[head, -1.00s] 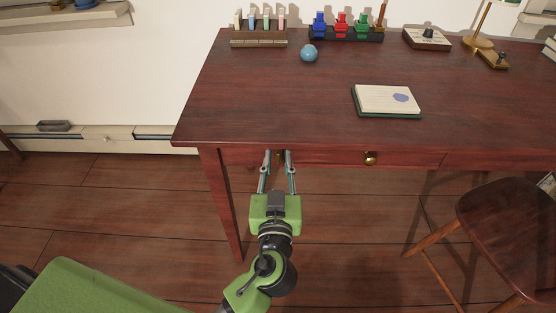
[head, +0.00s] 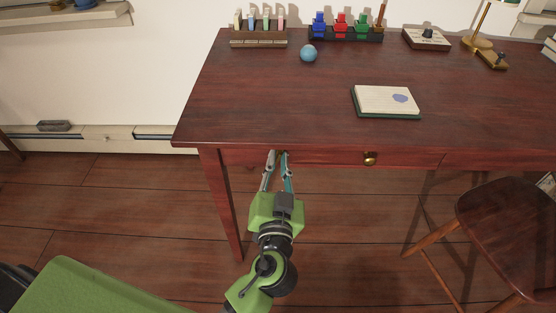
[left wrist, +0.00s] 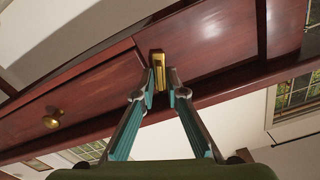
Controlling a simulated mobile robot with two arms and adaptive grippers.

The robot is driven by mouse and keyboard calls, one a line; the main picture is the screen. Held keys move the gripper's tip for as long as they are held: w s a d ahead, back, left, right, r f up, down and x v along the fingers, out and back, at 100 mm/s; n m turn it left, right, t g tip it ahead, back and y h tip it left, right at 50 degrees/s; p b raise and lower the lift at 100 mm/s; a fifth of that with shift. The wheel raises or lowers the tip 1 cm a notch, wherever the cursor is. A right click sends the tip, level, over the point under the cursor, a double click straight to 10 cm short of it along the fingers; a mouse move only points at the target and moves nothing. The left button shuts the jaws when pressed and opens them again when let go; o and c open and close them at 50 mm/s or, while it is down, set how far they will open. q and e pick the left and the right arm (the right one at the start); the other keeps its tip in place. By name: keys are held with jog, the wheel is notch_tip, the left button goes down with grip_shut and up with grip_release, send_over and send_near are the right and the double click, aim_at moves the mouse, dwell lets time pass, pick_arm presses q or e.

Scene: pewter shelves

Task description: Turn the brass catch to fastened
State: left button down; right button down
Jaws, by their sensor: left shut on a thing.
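The brass catch (left wrist: 158,62) is an upright bar on the desk's front in the left wrist view, tilted only slightly in that picture. My left gripper (left wrist: 160,82) is shut on it, with one finger on each side near its lower end. In the head view my left gripper (head: 279,155) reaches the desk's front edge, and the fingertips and the tabletop edge hide most of the catch. My right gripper is not in view.
A brass drawer knob (head: 370,158) sits right of the catch. The desk (head: 300,110) carries a pad (head: 388,101), a blue ball (head: 308,54) and several items at the back. A wooden stool (head: 510,225) stands at the right.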

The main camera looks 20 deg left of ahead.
pick_arm(q)
jog(key=m+p, duration=0.1)
jog(key=m, duration=0.4)
jog(key=shift+d+m, duration=0.1)
jog(key=shift+m, duration=0.2)
jog(key=shift+f+m+p, duration=0.15)
jog(key=shift+m+p, duration=1.95)
jog(key=shift+m, duration=2.2)
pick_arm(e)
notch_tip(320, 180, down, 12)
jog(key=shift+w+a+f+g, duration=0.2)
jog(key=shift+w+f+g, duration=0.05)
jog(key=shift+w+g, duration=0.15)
pick_arm(q)
jog(key=shift+d, duration=0.1)
jog(key=c, duration=2.2)
grip_release()
jog(key=shift+c, duration=0.2)
